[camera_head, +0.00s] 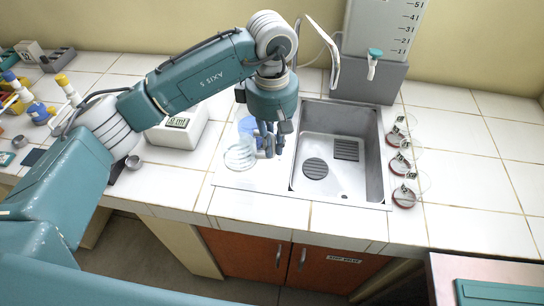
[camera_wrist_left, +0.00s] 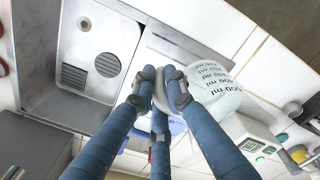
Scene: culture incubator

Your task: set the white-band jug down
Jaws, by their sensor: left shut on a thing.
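My left gripper (camera_head: 268,148) is over the drainboard, left of the sink basin. Its fingers, also in the left wrist view (camera_wrist_left: 162,92), are shut on the handle side of a clear jug (camera_head: 240,157). The jug (camera_wrist_left: 212,85) shows dark ml markings and a pale, whitish band in the wrist view. It is at the left of the gripper in the head view. I cannot tell whether its base touches the drainboard (camera_head: 232,182). A blue item (camera_head: 248,127) is close behind the jug, partly hidden by gripper and jug. My right gripper is not in view.
The sink basin (camera_head: 318,178) is right of the jug, with a tap (camera_head: 331,62) behind. A white device with a green display (camera_head: 178,123) stands to the left. Several red-based glass items (camera_head: 403,196) line the basin's right side. The counter's far right is clear.

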